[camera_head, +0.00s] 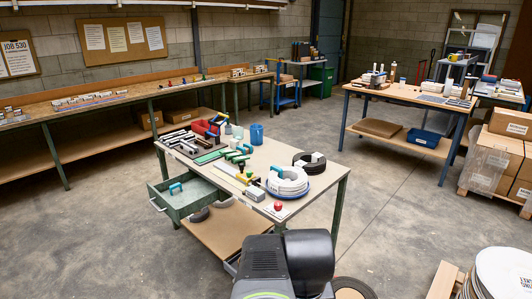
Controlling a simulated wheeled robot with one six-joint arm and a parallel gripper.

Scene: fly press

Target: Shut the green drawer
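The green drawer (196,205) is under the left end of the near workbench (262,155). It is pulled out to the left and its inside shows. A pale handle (157,205) is on its left front. A small blue item (176,188) shows at the drawer, apparently inside it. My gripper is not in view; only a dark part of my own body shows at the bottom middle, to the right of the drawer and nearer the camera.
The bench top holds white rings (288,178), a red ball (278,206), a blue cup (257,134) and several tools. A lower shelf (232,230) is under the bench. Clear floor lies left of the drawer. Cartons (490,165) and stacked discs (503,272) are at right.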

